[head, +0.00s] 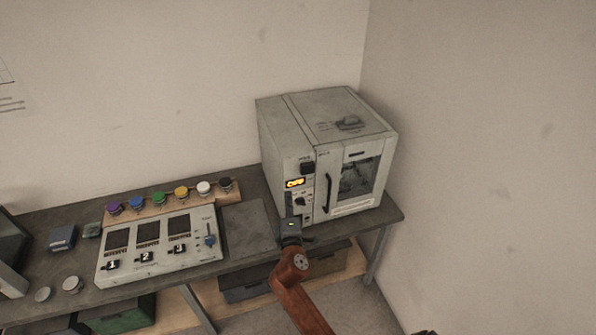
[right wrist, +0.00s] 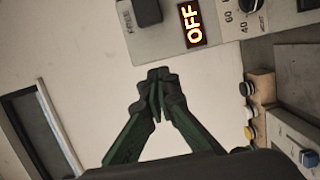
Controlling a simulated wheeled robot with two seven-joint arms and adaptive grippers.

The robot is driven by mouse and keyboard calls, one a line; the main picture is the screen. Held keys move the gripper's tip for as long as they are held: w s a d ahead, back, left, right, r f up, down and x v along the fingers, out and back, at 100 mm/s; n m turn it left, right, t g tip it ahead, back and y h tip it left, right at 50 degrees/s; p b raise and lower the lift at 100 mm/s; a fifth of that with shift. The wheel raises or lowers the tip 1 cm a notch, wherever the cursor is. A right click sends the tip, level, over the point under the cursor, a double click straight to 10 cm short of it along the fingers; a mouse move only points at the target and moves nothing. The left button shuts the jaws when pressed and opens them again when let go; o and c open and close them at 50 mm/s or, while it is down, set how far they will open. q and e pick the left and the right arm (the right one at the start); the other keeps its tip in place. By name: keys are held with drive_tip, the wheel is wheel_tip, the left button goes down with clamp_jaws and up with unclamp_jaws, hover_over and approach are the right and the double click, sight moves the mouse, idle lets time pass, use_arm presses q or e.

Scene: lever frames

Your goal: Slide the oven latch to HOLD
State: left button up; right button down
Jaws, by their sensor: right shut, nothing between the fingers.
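The oven (head: 340,150) is a grey box with a windowed door, standing at the right end of the bench. Its latch appears to be the dark block (head: 307,168) above the lit display; in the right wrist view the dark block (right wrist: 146,12) sits at the top edge, beside the word FREE. No HOLD marking is readable. My right gripper (head: 290,222) is at the oven's lower front left, below the display. In the right wrist view its green fingers (right wrist: 157,82) are together and empty, apart from the block. My left gripper is out of view.
The orange display (right wrist: 194,24) reads OFF, with a numbered dial beside it. A dark door handle (head: 328,193) stands out right of the controls. Left of the oven are a bare mat (head: 248,226), a switch panel (head: 160,246) and several coloured knobs. A wall is close on the right.

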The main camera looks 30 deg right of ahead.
sight(307, 169)
drive_tip(key=shift+r, duration=0.15)
drive_tip(key=p+x, duration=0.1)
drive_tip(key=x, duration=0.8)
drive_tip(key=shift+r, duration=0.1)
drive_tip(key=d+p, duration=0.2)
drive_tip(key=d, duration=0.2)
drive_tip(key=shift+d, duration=0.2)
